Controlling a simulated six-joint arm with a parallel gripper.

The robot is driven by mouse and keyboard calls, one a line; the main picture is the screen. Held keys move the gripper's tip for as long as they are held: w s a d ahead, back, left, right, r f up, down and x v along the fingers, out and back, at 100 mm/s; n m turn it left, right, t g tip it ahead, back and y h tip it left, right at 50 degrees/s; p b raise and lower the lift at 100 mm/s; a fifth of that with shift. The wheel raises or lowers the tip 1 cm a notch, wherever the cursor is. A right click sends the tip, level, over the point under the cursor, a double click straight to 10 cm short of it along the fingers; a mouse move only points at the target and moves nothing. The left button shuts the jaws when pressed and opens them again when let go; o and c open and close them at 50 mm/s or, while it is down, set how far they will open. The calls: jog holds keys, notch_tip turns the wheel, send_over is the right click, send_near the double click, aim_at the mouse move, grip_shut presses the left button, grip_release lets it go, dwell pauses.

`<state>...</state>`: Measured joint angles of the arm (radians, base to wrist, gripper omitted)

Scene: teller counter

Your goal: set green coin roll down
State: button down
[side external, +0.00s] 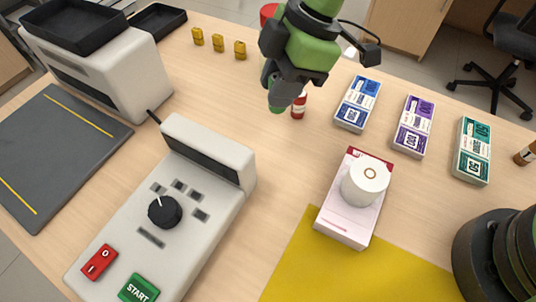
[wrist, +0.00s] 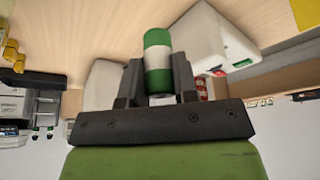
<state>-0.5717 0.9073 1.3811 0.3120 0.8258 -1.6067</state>
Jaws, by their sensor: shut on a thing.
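The green coin roll, green at both ends with a white middle band, is held in my gripper, as the wrist view shows (wrist: 158,52). In the side view only its green end (side external: 277,108) shows below the fingers. My gripper (side external: 287,92) is shut on the roll and points down over the wooden counter (side external: 235,105). The roll looks to be above the counter, but the exact gap cannot be told. The fingers hide most of the roll in the side view.
A red-and-white roll (side external: 299,105) stands close to the right of my gripper. Blue (side external: 358,104), purple (side external: 413,126) and teal (side external: 472,150) banknote bundles lie farther right. A machine (side external: 205,165) stands front left.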

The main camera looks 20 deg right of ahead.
jog(key=s+f+n, duration=0.1)
jog(key=a+f+n, duration=0.1)
jog(key=f, duration=0.1)
jog(key=s+a+f+g, duration=0.1)
jog(key=f, duration=0.1)
jog(key=shift+s+a+f+n, duration=0.1)
jog(key=shift+s+a+n, duration=0.05)
jog(key=shift+s+n, duration=0.25)
jog(key=shift+w+f, duration=0.1)
jog(key=shift+f, duration=2.15)
jog(key=shift+f, duration=0.15)
jog(key=c, duration=0.9)
grip_release()
